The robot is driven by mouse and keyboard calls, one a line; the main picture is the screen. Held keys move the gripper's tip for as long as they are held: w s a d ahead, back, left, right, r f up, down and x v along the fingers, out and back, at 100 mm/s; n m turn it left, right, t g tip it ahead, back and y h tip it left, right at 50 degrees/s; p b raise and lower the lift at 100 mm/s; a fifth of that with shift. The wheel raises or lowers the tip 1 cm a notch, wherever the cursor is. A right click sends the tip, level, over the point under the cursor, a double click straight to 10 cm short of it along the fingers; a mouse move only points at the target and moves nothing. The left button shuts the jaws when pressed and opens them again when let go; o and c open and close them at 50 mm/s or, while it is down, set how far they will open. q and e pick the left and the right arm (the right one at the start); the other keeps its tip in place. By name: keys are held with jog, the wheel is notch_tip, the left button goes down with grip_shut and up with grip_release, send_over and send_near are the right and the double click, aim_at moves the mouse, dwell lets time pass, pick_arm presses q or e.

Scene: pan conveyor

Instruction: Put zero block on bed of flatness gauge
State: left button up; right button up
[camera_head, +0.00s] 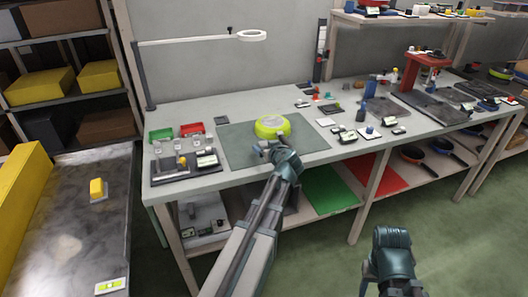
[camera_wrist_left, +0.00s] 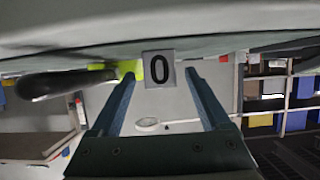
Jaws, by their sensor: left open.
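The zero block (camera_wrist_left: 159,69), a small grey block with a black "0", shows in the left wrist view, framed between my left fingertips. My left gripper (camera_wrist_left: 164,75) is open, with gaps on both sides of the block. In the head view my left gripper (camera_head: 261,149) is over the front of the grey-green mat, just in front of the yellow-green pan (camera_head: 272,126); the block cannot be made out there. A dark-based fixture with posts (camera_head: 185,169) on the bench's left end may be the flatness gauge. My right gripper (camera_head: 368,272) is low at the right, away from the bench.
Green (camera_head: 160,135) and red (camera_head: 192,129) trays stand behind the fixture. A ring lamp (camera_head: 251,35) overhangs the bench. Small parts lie right of the mat (camera_head: 236,151). A side table (camera_head: 75,235) with a yellow item (camera_head: 97,189) is at left. The mat's left part is clear.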

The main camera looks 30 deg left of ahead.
pick_arm(q)
jog(key=shift+x, duration=1)
jog(key=shift+s, duration=0.1)
grip_shut()
